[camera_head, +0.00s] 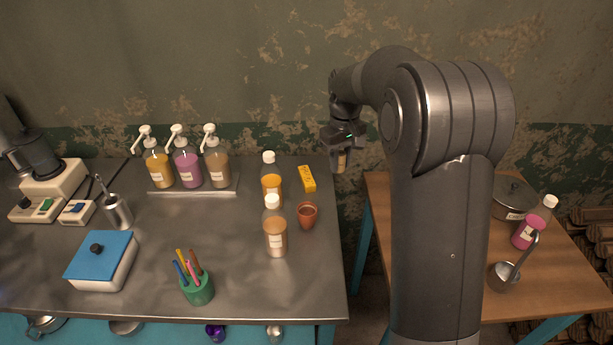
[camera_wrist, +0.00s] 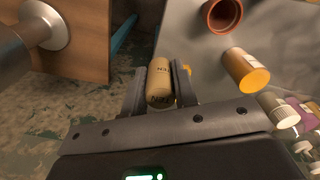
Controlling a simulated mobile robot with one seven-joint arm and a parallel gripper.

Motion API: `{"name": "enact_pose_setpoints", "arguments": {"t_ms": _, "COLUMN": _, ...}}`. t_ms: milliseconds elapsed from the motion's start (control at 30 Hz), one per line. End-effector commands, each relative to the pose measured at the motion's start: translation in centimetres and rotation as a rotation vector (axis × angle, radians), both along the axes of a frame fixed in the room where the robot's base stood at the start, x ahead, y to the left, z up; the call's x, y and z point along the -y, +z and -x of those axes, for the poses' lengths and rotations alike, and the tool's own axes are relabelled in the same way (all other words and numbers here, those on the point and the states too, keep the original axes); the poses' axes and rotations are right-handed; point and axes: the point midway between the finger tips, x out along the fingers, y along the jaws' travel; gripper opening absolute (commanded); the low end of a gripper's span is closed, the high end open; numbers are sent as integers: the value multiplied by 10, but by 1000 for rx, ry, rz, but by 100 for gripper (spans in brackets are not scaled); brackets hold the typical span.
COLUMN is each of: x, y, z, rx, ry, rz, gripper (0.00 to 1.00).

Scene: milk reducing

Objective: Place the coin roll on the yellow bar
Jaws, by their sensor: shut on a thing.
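My gripper (camera_head: 342,150) is raised past the right edge of the metal table, over the gap before the wooden table. It is shut on the coin roll (camera_head: 341,162), a tan cylinder with dark lettering. In the wrist view the coin roll (camera_wrist: 160,86) sits between the two fingers of my gripper (camera_wrist: 161,84). The yellow bar (camera_head: 307,179) lies on the metal table near its back right corner, left of my gripper and apart from it.
An orange bottle (camera_head: 271,178), a peach bottle (camera_head: 275,230) and a terracotta cup (camera_head: 307,215) stand near the bar. Several pump bottles (camera_head: 187,165) stand on a tray further left. The wooden table (camera_head: 460,215) is at the right. The metal table's front right is clear.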

Motion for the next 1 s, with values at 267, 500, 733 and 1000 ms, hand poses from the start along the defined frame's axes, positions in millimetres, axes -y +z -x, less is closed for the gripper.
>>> {"name": "enact_pose_setpoints", "arguments": {"t_ms": 267, "x": 21, "y": -4, "z": -42, "rx": 0, "ry": -13, "rz": -1, "gripper": 1}}
{"name": "enact_pose_setpoints", "arguments": {"t_ms": 500, "x": -9, "y": -25, "z": -57, "rx": -2, "ry": -8, "rz": -1, "gripper": 1}}
{"name": "enact_pose_setpoints", "arguments": {"t_ms": 733, "x": -58, "y": -56, "z": -75, "rx": -1, "ry": -10, "rz": 0, "gripper": 1}}
{"name": "enact_pose_setpoints", "arguments": {"t_ms": 1000, "x": -86, "y": -74, "z": -85, "rx": 0, "ry": -13, "rz": 0, "gripper": 1}}
